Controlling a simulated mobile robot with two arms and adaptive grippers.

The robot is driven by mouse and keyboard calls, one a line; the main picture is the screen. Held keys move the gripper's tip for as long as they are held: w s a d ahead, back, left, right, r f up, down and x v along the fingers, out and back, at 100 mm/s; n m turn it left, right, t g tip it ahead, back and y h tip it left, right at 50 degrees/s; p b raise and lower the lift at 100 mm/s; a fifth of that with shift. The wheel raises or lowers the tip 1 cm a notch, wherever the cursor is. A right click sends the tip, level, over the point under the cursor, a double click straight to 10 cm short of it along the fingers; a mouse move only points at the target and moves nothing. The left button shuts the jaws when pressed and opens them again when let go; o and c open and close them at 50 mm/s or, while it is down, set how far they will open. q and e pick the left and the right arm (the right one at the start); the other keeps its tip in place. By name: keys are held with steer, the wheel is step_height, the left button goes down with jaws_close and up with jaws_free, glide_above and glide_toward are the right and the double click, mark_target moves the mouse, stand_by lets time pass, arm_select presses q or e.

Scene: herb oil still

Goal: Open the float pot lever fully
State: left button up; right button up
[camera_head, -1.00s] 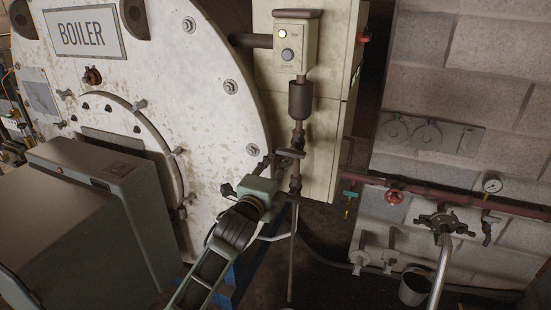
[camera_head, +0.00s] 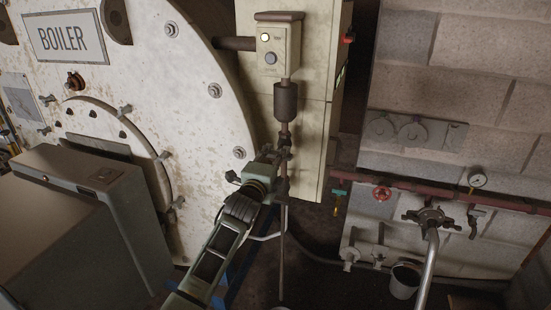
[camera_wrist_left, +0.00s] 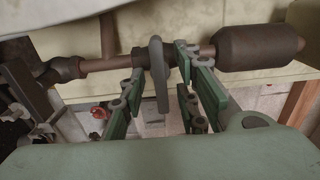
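The float pot is a dark cylinder (camera_head: 286,100) on a thin vertical pipe below the switch box; it also shows at the right of the left wrist view (camera_wrist_left: 260,48). Its lever appears to be the grey rounded bar (camera_wrist_left: 158,75) crossing the pipe at a right angle in the wrist view. My left gripper (camera_wrist_left: 162,80) is open, with green fingers on both sides of this bar. The bar looks closer to the left-hand finger, and contact cannot be told. In the head view my left gripper (camera_head: 277,158) is at the pipe below the pot and largely hides the lever. My right gripper is not in view.
The white boiler front (camera_head: 200,130) is close at the left, with a grey-green cabinet (camera_head: 90,220) before it. The switch box (camera_head: 278,48) is above the pot. A red pipe (camera_head: 440,193) with valves and a bucket (camera_head: 405,278) are at the right.

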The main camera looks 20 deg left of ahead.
arm_select(q)
steer(key=shift+c, duration=1.3)
jaws_close()
steer(key=shift+n, duration=0.3)
steer(key=n+p, duration=0.1)
steer(key=n, duration=1.6)
steer(key=shift+f+n+p, duration=0.1)
steer(key=shift+n+p, duration=0.2)
steer(key=shift+p, duration=0.05)
